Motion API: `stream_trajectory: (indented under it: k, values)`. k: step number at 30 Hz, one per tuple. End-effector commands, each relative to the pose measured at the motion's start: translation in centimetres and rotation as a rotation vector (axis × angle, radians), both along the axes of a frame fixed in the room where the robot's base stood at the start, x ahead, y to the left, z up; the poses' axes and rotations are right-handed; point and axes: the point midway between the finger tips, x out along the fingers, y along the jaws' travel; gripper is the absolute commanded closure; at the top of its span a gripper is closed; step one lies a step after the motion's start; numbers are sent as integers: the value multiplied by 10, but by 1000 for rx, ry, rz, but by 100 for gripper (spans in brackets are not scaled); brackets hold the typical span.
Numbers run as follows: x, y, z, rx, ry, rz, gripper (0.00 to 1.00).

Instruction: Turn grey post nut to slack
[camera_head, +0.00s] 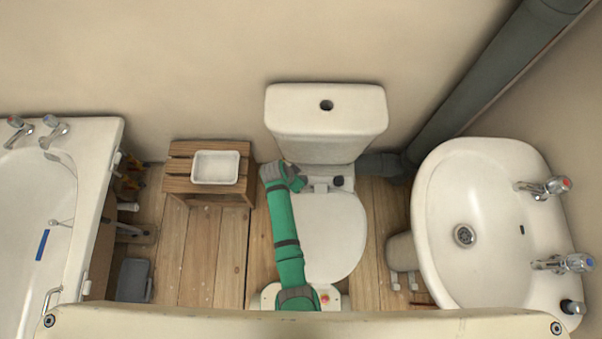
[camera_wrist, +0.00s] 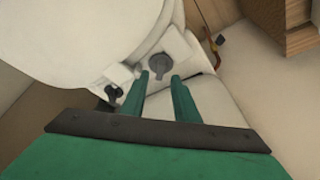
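In the wrist view, a round grey nut (camera_wrist: 160,66) sits on the white ledge behind the toilet seat. My gripper (camera_wrist: 160,77) is open, with its two green fingers apart and their tips close to the near side of this nut. I cannot tell whether they touch it. A darker post fitting (camera_wrist: 113,92) stands to the left by a white hinge block (camera_wrist: 119,74). In the head view, a dark fitting (camera_head: 338,181) shows behind the seat (camera_head: 332,235). My gripper (camera_head: 301,184) is left of it, and the grey nut is hidden there.
The cistern (camera_head: 326,125) rises close behind my gripper. A wooden stool (camera_head: 175,184) with a white dish (camera_head: 216,167) stands left. The basin (camera_head: 487,268) is right and the bathtub (camera_head: 78,210) far left. Bare floor (camera_head: 200,255) lies between tub and toilet.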

Motion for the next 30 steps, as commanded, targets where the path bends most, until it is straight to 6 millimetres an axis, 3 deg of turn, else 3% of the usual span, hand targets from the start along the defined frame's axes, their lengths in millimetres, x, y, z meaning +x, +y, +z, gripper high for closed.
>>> stream_trajectory:
  k: [9, 21, 25, 30]
  values:
    - [11, -10, -35, -1, 1, 0, 72]
    - [12, -12, -40, 0, -1, 0, 72]
    - [12, -12, -40, 0, -1, 0, 100]
    - [12, -11, -40, 1, -1, 0, 100]
